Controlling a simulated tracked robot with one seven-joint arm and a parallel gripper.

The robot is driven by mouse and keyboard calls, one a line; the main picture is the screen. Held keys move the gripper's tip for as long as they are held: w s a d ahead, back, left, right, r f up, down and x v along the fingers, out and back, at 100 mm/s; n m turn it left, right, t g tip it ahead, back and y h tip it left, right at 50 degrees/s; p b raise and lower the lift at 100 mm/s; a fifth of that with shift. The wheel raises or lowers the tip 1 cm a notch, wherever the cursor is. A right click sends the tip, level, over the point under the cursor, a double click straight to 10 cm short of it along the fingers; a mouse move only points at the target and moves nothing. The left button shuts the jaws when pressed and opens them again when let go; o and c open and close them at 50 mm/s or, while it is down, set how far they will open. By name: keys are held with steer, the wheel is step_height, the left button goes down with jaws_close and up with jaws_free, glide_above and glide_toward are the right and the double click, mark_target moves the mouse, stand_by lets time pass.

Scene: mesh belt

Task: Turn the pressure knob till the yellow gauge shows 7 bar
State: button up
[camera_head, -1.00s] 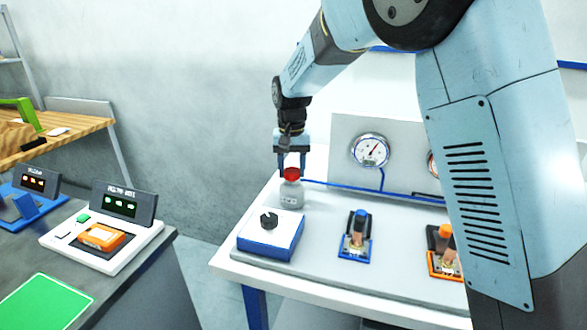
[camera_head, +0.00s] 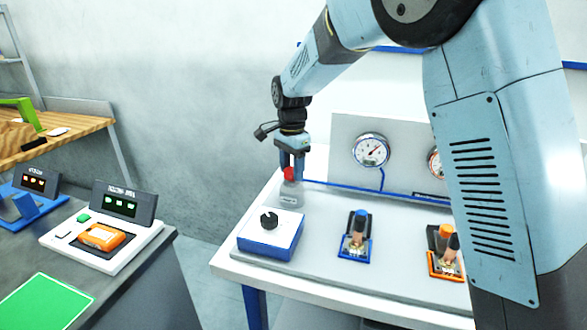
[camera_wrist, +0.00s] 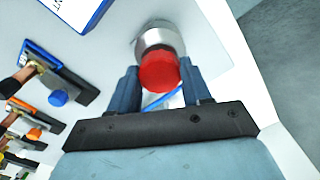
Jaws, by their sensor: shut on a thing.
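The red knob (camera_head: 289,173) sits on top of a grey cylindrical body (camera_head: 290,194) at the back left of the white bench. My gripper (camera_head: 290,165) points down from above and is shut on the red knob. In the wrist view the knob (camera_wrist: 159,71) lies between the two fingers of my gripper (camera_wrist: 160,88). A round white-faced gauge (camera_head: 371,150) is on the upright panel, its needle pointing up and right; its numbers are too small to read. A second gauge (camera_head: 434,161) is mostly hidden behind my arm. I cannot tell which gauge is yellow.
A blue-sided box with a black dial (camera_head: 268,220) stands in front of the knob. A blue-handled valve (camera_head: 358,232) and an orange-handled valve (camera_head: 445,250) stand to the right. A blue hose (camera_head: 340,187) runs to the panel. A grey side table stands at left.

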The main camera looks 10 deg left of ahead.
mark_target(292, 170)
steer(key=shift+w+m, duration=0.1)
steer(key=shift+m, duration=1)
steer(key=o, duration=1)
steer(key=shift+o, duration=0.2)
step_height(292, 170, up, 14)
steer(key=shift+f, duration=0.15)
